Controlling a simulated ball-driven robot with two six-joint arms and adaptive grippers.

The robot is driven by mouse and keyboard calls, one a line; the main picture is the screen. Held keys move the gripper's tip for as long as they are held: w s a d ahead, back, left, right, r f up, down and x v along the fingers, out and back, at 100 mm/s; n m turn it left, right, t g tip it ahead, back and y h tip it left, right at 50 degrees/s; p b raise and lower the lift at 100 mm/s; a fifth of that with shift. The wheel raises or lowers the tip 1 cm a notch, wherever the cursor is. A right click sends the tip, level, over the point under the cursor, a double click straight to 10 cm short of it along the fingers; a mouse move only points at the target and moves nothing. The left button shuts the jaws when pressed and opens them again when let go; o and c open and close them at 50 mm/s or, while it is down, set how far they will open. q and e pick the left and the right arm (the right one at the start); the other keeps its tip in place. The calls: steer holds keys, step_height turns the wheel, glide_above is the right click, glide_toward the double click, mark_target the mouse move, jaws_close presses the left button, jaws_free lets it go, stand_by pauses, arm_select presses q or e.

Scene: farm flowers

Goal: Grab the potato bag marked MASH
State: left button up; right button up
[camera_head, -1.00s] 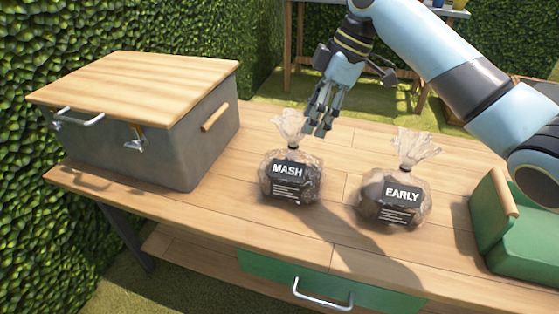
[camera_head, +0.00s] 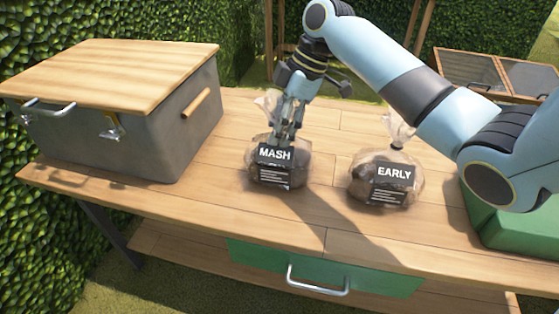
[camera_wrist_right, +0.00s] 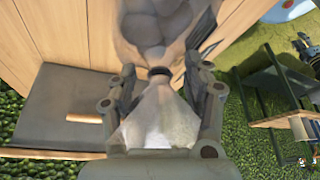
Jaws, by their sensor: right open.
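The potato bag marked MASH (camera_head: 277,172) stands on the wooden table, a clear bag with dark contents and a black label. My right gripper (camera_head: 287,136) is down at the bag's gathered top, its fingers open. In the right wrist view the bag's pale gathered neck (camera_wrist_right: 160,112) lies between the two fingers of the right gripper (camera_wrist_right: 165,85), and its round potatoes (camera_wrist_right: 150,30) show beyond. The bag marked EARLY (camera_head: 385,178) stands to the right on the same table. My left gripper is not in view.
A grey chest with a wooden lid (camera_head: 110,75) stands at the left of the table (camera_head: 225,205). A green box (camera_head: 510,222) is at the right edge, partly behind my right arm. Bare tabletop lies between the chest and the MASH bag.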

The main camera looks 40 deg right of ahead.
jaws_close()
stand_by(0.3)
steer(key=shift+r, duration=0.1)
